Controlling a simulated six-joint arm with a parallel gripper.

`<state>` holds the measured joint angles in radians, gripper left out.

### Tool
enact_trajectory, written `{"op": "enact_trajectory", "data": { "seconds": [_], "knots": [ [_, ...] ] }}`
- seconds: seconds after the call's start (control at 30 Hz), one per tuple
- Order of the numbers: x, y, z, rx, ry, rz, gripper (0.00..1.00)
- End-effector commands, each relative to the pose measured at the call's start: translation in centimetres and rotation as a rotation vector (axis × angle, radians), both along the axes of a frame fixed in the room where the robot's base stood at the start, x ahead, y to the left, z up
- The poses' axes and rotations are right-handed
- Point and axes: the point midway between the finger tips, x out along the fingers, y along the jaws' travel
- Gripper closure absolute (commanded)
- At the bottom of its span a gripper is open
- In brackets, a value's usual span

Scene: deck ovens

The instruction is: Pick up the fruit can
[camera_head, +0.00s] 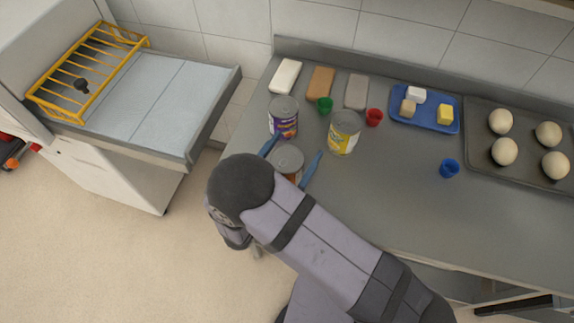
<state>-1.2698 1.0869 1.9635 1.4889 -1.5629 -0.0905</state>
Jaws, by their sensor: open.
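Three cans with grey metal lids stand upright near the left end of the grey counter. One has a purple label (284,124), one has a yellow label (342,143), and the nearest has an orange-brown label (289,166), mostly hidden by my arm. The labels are too small to read, so I cannot tell which is the fruit can. My gripper (297,146) is open, with its two blue fingers on either side of the nearest can. I cannot tell whether either finger touches it. The purple-label can is just beyond the left fingertip.
Green (325,105), red (374,117) and blue (449,168) cups stand on the counter (400,200). White (285,76), brown (320,82) and grey (356,91) blocks lie behind. A blue tray (442,126) holds small blocks; a dark tray (528,146) holds dough balls. A yellow rack (75,85) is left.

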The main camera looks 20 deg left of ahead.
Motion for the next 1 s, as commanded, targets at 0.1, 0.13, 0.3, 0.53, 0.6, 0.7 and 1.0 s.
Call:
{"op": "enact_trajectory", "data": {
  "seconds": [0.1, 0.13, 0.3, 0.53, 0.6, 0.7, 1.0],
  "knots": [
    [0.1, 0.0, -0.1, 0.0, 0.0, 0.001, 0.12],
    [0.1, 0.0, -0.1, 0.0, 0.0, 0.001, 0.12],
    [0.1, 0.0, -0.1, 0.0, 0.0, 0.001, 0.29],
    [0.1, 0.0, 0.1, 0.001, -0.004, 0.001, 0.78],
    [0.1, 0.0, 0.1, 0.0, -0.004, 0.001, 0.78],
    [0.1, 0.0, 0.1, 0.001, -0.004, 0.001, 0.78],
    [0.1, 0.1, 1.2, 0.003, -0.005, 0.001, 0.78]
  ]
}}
